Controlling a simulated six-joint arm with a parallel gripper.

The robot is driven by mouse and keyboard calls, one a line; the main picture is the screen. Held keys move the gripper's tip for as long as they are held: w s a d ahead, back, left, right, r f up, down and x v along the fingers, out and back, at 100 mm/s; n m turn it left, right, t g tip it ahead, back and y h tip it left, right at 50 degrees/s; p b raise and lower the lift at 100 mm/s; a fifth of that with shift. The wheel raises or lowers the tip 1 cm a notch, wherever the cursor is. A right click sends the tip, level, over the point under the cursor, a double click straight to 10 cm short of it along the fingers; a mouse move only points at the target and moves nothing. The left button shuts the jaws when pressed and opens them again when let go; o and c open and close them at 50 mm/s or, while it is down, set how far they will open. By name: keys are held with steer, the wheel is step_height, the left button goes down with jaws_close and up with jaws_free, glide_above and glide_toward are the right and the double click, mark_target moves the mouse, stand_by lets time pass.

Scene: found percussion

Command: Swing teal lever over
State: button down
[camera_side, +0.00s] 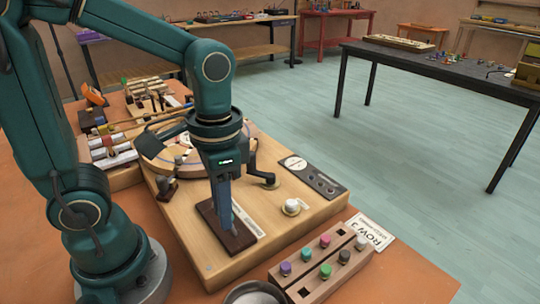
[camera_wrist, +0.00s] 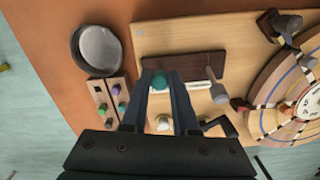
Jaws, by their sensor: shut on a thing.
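The teal lever shows in the wrist view as a round teal knob (camera_wrist: 159,80) between my fingertips, over a dark wooden plate (camera_wrist: 190,62). My gripper (camera_wrist: 163,77) is shut on this knob. In the side view my gripper (camera_side: 222,215) points down at the same dark plate (camera_side: 238,243), and its fingers hide the lever. The lever's shaft and its lean cannot be made out. A second lever with a grey end (camera_wrist: 219,93) stands on the plate to the right in the wrist view, apart from my fingers.
The plate sits on a pale wooden board (camera_side: 210,262). A round wooden disc (camera_side: 157,150) lies behind my gripper. A white knob (camera_side: 291,208) and a dial panel (camera_side: 318,182) are to the right. A peg rack (camera_side: 308,287) and a grey bowl (camera_wrist: 98,48) are near the board's edge.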

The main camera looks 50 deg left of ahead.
steer(key=shift+s+d+f, duration=0.1)
steer(key=shift+s+f, duration=0.05)
steer(key=shift+s, duration=0.5)
steer(key=c, duration=0.7)
jaws_free()
steer(key=shift+w+r, duration=0.25)
steer(key=shift+r, duration=2.3)
